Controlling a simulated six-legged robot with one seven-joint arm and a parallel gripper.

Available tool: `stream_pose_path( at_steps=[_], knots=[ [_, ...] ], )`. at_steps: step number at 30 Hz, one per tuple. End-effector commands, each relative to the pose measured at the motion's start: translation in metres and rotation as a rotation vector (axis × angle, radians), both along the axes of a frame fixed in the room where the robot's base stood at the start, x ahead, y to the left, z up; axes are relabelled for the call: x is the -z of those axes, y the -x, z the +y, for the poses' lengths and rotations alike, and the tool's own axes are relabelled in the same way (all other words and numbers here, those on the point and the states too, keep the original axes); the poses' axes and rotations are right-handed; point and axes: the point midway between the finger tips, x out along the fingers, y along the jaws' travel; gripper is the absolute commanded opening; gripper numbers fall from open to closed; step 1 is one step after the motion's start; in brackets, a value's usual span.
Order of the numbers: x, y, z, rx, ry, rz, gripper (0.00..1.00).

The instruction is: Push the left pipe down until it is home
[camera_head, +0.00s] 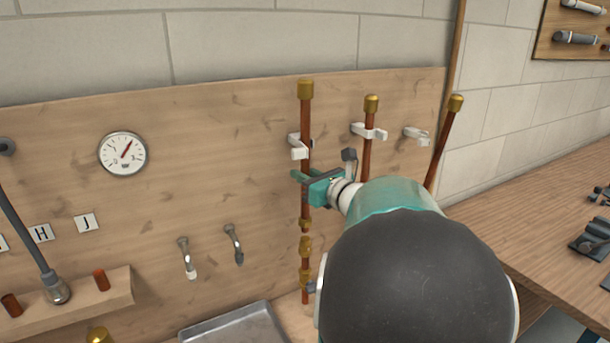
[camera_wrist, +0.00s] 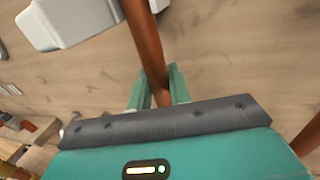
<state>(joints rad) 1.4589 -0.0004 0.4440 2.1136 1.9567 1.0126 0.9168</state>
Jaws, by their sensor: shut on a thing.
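The left pipe (camera_head: 306,125) is copper with a brass cap on top and stands upright before the wooden board. A white clip (camera_head: 299,147) sits beside it on the board. My gripper (camera_head: 306,181) is shut around the pipe below the clip. In the wrist view the copper pipe (camera_wrist: 146,45) runs down between the teal fingers (camera_wrist: 157,92).
A middle pipe (camera_head: 368,140) stands in its white clip (camera_head: 369,132). A right pipe (camera_head: 443,143) leans to the right, apart from an empty clip (camera_head: 417,135). A gauge (camera_head: 123,154), two small taps (camera_head: 186,258) and a metal tray (camera_head: 235,328) are to the left.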

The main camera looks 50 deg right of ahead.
Motion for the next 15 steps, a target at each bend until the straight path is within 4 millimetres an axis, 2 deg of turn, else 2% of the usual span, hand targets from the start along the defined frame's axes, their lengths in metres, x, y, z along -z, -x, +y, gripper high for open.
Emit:
stream_pose_path(
  at_steps=[5, 15],
  knots=[
    [0.009, 0.0, 0.001, -0.002, -0.002, 0.0, 0.0],
    [0.051, 0.0, 0.0, -0.001, -0.002, 0.001, 0.0]
  ],
)
